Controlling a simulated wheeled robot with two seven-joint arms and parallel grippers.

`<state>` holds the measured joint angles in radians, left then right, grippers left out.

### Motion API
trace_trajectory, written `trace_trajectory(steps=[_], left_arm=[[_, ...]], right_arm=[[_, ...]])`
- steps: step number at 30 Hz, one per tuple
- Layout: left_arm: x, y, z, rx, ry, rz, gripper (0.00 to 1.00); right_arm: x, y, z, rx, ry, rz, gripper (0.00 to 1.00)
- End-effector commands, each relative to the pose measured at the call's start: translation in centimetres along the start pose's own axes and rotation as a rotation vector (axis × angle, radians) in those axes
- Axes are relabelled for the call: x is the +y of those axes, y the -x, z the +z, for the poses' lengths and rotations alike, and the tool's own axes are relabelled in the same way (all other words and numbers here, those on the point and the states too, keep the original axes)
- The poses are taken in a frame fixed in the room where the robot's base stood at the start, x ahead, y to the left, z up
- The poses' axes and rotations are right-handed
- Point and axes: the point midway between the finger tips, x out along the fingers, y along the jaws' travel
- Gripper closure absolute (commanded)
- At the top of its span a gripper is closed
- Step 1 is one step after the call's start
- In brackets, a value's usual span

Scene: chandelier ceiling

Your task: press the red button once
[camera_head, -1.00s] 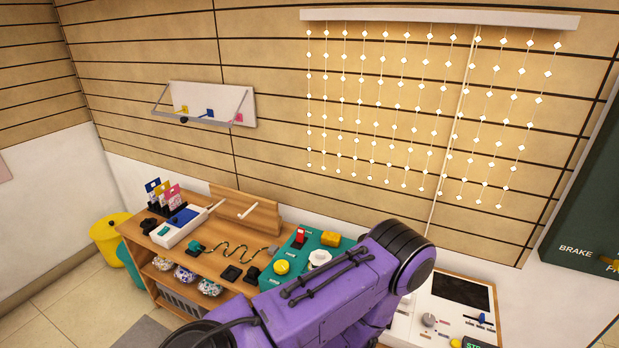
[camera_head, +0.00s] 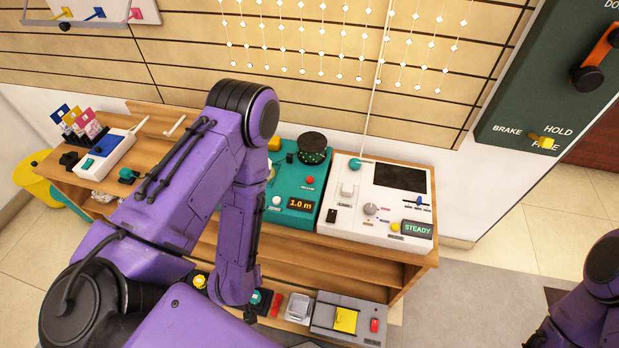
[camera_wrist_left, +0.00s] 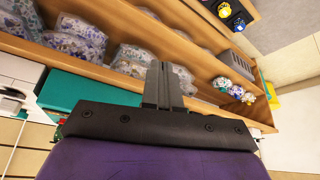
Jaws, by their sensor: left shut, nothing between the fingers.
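In the head view a small round red button (camera_head: 310,181) sits on the teal panel, above an orange display reading "1.0 m". A second red button-like piece (camera_head: 375,325) is on the grey box on the lower shelf. My left arm crosses the head view in front of the bench, its forearm pointing down; its gripper is hidden there. In the left wrist view my left gripper (camera_wrist_left: 163,85) is shut and empty, with shelves of bagged items beyond it. No red button is visible in that view. My right gripper is out of view.
The teal panel (camera_head: 291,218) stands beside a white console (camera_head: 350,221) with a dark screen and a "STEADY" display. A dark round knob (camera_head: 313,146) is behind the red button. Hanging bead strings (camera_head: 340,40) are above. A green brake panel (camera_head: 540,80) is at right.

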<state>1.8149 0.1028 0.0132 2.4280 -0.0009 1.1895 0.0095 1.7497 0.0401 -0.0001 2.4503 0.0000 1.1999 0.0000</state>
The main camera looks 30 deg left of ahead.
Motion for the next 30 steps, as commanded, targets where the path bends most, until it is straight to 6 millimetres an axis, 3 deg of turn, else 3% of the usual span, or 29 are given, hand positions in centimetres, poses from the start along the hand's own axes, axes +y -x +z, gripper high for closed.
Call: trace_trajectory(steps=[4, 9, 15, 17, 21, 30], left_arm=[[6.2, -1.4, -7.2, 0.078, 0.291, 0.127, 1.00], [13.4, -1.1, -16.7, 0.074, 0.703, 0.314, 1.00], [19.1, 1.4, -27.3, -0.086, 1.216, 0.526, 1.00], [20.1, 2.2, -29.6, -0.169, 1.359, 0.566, 1.00], [21.4, 2.9, -30.9, -0.327, 1.560, 0.572, 1.00], [21.6, 2.9, -30.5, -0.363, 1.601, 0.558, 1.00]], right_arm=[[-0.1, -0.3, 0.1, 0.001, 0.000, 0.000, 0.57], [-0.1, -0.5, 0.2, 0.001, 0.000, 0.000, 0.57], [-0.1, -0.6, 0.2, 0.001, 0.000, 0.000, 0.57], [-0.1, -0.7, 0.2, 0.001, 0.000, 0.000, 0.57], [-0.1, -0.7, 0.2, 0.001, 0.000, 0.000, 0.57], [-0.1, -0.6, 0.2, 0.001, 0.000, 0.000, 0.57]])
